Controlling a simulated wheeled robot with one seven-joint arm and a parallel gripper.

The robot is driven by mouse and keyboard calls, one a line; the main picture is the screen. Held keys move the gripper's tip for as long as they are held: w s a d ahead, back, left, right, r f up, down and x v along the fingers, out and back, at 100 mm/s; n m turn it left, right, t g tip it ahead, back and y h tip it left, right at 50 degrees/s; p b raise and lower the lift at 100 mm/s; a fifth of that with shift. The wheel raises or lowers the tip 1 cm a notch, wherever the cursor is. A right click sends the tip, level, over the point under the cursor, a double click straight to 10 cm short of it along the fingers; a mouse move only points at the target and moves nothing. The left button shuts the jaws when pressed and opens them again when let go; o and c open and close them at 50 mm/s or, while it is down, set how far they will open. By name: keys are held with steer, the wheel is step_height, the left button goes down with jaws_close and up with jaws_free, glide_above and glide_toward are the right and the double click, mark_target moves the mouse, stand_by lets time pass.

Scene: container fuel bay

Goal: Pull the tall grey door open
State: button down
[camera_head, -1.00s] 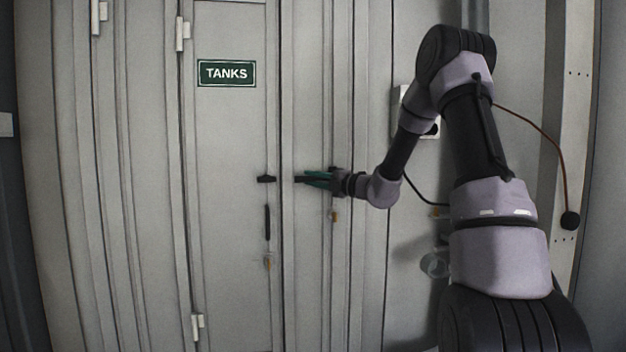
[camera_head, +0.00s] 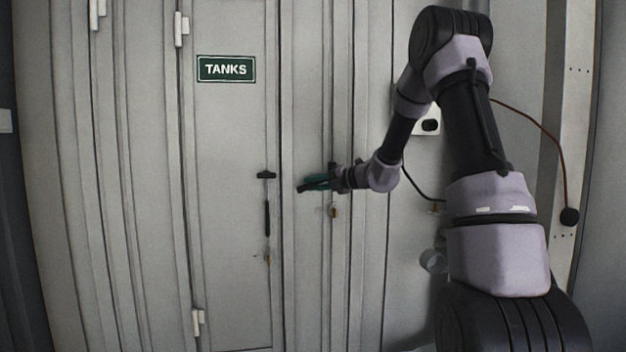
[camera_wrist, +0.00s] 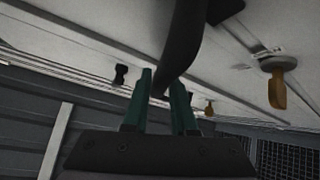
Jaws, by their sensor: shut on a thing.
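The tall grey door (camera_head: 306,265) stands to the right of the panel with the green TANKS sign, and it looks closed. Its black lever handle (camera_head: 302,188) points left and tilts down a little. My gripper (camera_head: 320,182) has its green fingers around this lever, coming from the right. In the wrist view the dark lever (camera_wrist: 182,50) passes between the two green fingers of my gripper (camera_wrist: 162,95), which is shut on it. The lever's pivot is mostly hidden behind my gripper in the head view. A yellow key (camera_wrist: 277,90) hangs at a lock beside the lever.
The TANKS panel (camera_head: 225,150) at left has its own black handle (camera_head: 266,175) close by. A white box with a black socket (camera_head: 430,125) and a dark cable are on the wall at right. A red-brown cable (camera_head: 560,150) hangs farther right.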

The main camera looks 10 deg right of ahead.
steer(key=shift+d+f+n+g+h, duration=0.4)
steer(key=shift+d+f+n+h, duration=0.2)
steer(key=shift+f+n+h, duration=0.35)
steer(key=shift+r, duration=0.1)
